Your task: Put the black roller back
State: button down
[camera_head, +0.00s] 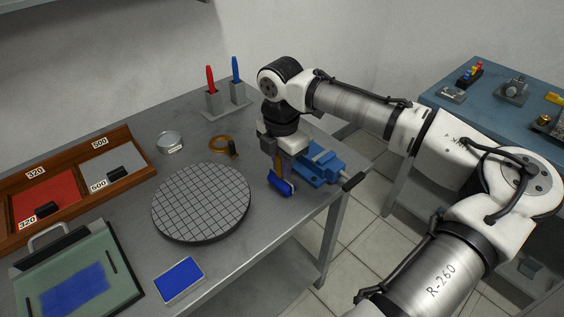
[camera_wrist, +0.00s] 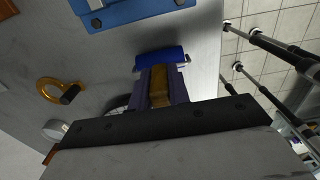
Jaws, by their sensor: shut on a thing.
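My gripper (camera_head: 277,163) is over the right part of the grey table, beside the blue vise. It is shut on the tan handle (camera_wrist: 160,88) of a roller, which sits between its two fingers in the wrist view. The roller's drum (camera_head: 281,187) looks blue, not black; it also shows in the wrist view (camera_wrist: 160,59) just beyond the fingertips. It is low over the table, and I cannot tell whether it touches. I see no plainly black roller. A stand (camera_head: 226,102) at the back holds a red tool (camera_head: 211,79) and a blue tool (camera_head: 235,69) upright.
The blue vise (camera_head: 322,164) is close on the right, near the table edge. A brass ring (camera_head: 219,143) with a black knob, a round gridded plate (camera_head: 201,202), a blue pad (camera_head: 179,279), a glass slab (camera_head: 115,262) and a wooden tray (camera_head: 128,138) stand left. Bare table lies in front.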

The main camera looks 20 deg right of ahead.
jog(key=shift+f, duration=0.15)
jog(key=c, duration=1.3)
grip_release()
notch_tip(320, 180, up, 12)
jog(key=shift+r+b, duration=0.2)
jog(key=shift+b, duration=0.55)
